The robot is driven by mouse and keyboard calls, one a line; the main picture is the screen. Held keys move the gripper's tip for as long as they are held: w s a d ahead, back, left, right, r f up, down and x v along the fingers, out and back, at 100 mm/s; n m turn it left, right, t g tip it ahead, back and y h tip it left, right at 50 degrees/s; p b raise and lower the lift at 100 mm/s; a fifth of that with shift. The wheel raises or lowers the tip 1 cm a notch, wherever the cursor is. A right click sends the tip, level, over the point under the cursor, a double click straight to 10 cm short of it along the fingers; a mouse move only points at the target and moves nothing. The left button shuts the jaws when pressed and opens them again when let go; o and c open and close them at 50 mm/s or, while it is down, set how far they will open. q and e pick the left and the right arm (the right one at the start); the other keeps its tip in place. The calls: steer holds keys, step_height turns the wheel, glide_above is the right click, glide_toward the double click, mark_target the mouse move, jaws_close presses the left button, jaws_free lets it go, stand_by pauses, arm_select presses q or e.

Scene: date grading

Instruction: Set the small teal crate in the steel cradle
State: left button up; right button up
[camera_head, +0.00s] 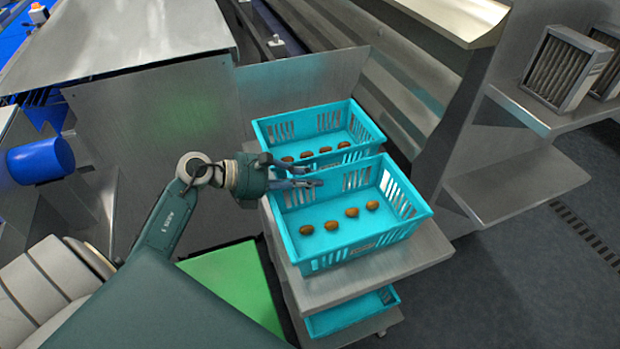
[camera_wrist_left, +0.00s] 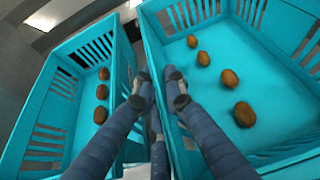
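Two teal crates stand side by side on the top of a steel stand (camera_head: 410,262). The near crate (camera_head: 397,238), at right in the left wrist view (camera_wrist_left: 150,35), holds several dates. The far crate (camera_head: 262,132), at left in the wrist view (camera_wrist_left: 125,50), also holds dates. My left gripper (camera_head: 308,183) is at the near crate's back wall, beside the far crate. In the wrist view its fingers (camera_wrist_left: 159,76) are apart, one on each side of the near crate's rim; contact is not clear. I cannot tell which steel part is the cradle. My right gripper is out of view.
Another teal crate (camera_head: 352,314) sits on the stand's lower level. A green panel (camera_head: 237,284) lies left of the stand. Steel shelves (camera_head: 520,183) with slatted boxes (camera_head: 565,68) are at right. A steel panel (camera_head: 160,125) rises behind my left arm. Grey floor is clear at lower right.

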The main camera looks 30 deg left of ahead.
arm_select(q)
steer(key=shift+o, duration=0.9)
steer(key=shift+r, duration=0.1)
